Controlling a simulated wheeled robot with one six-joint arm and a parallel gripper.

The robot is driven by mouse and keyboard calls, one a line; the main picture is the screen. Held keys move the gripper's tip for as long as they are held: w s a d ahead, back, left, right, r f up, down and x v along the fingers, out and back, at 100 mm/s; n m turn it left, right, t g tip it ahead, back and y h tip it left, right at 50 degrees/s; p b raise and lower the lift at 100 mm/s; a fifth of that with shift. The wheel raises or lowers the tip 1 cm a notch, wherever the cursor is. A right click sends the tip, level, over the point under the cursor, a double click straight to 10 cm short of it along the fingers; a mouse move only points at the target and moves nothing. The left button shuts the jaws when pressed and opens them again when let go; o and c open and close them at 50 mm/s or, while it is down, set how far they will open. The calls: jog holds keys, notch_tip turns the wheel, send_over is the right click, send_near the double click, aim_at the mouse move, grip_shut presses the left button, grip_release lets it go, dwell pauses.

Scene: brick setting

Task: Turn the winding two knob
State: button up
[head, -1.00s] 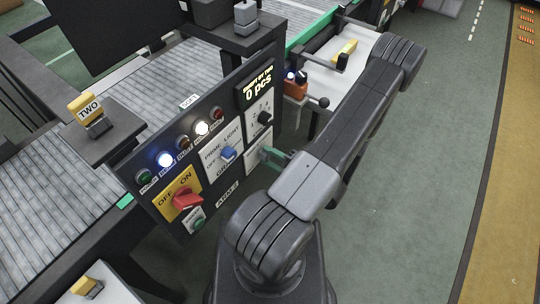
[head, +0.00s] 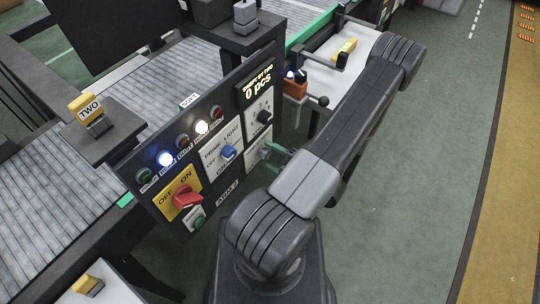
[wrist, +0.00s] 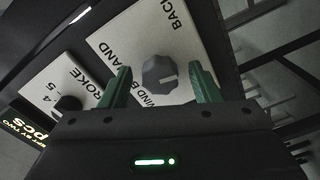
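The grey faceted knob (wrist: 160,74) sits on a white plate (wrist: 120,42) lettered "WIND BY HAND" and "BACK", part of the lettering being covered. A pale pointer mark shows on its face. My gripper (wrist: 160,69) has its two green fingers on either side of the knob, with a visible gap on both sides; it is open and holds nothing. In the head view my gripper (head: 277,160) is at the lower right plate of the dark control panel (head: 216,185), and the knob there is small and hard to make out.
A black knob (wrist: 68,103) on the "STROKE" plate is near the left finger. The panel also has a blue knob (head: 228,152), a red OFF/ON switch (head: 187,196), several lamps and a "0 pcs" display (head: 258,83). A black lever (head: 322,101) stands behind.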

jog(key=b+v, duration=0.1)
jog(key=v, duration=1.2)
jog(key=shift+s+d+b, duration=0.3)
jog(key=shift+b, duration=0.05)
jog(key=shift+w+a, duration=0.1)
dwell(0.7)
jog(key=p+x, duration=0.1)
jog(key=x, duration=1.2)
jog(key=shift+w+a+p, duration=0.2)
jog(key=shift+a+p, duration=0.05)
jog(key=shift+p, duration=0.15)
jog(key=shift+s+d, duration=0.1)
